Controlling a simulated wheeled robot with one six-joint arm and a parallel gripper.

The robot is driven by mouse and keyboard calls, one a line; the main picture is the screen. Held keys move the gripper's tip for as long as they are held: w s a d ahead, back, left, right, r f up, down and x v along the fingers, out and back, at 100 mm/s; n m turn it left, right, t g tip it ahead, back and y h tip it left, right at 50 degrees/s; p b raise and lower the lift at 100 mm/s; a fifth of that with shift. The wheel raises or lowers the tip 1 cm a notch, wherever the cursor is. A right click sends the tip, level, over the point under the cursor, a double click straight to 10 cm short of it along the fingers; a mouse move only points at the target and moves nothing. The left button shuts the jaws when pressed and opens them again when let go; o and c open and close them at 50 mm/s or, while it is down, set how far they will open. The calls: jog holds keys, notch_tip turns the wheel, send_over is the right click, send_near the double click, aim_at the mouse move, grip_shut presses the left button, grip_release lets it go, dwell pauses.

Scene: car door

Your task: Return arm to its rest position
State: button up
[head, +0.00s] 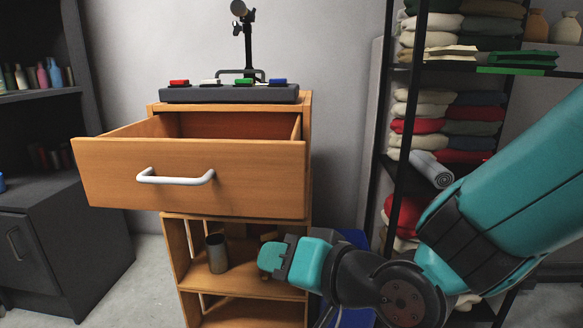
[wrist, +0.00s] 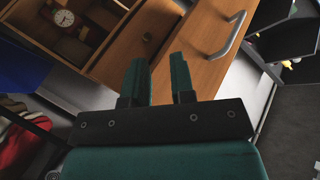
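My arm reaches in from the right in the head view, teal with dark joints. My gripper (head: 271,258) is below and to the right of the open drawer (head: 190,178), in front of the open shelves. In the wrist view the two teal fingers of my gripper (wrist: 159,75) stand apart with nothing between them. The drawer is pulled out of the wooden cabinet (head: 309,110). Its pale handle (head: 175,177) is clear of my fingers. It also shows beyond the fingers in the wrist view (wrist: 230,36).
A dark metal cup (head: 216,254) stands on the shelf under the drawer. A dark panel (head: 230,94) with coloured blocks is on the cabinet top. A black rack (head: 397,120) with folded cloths stands at right, near my arm. A dark cabinet (head: 60,250) is at left.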

jog(key=s+d+n+g+h, duration=0.65)
jog(key=s+d+g, duration=0.25)
jog(key=s+d, duration=0.55)
notch_tip(320, 180, up, 36)
jog(key=w+d+p, duration=0.1)
jog(key=d+p, duration=0.1)
jog(key=p, duration=3.3)
jog(key=shift+w+d+r+p, duration=0.15)
jog(key=shift+r+p, duration=0.1)
jog(key=shift+p, duration=0.15)
jog(key=shift+h, duration=0.25)
jog(key=shift+c, duration=0.5)
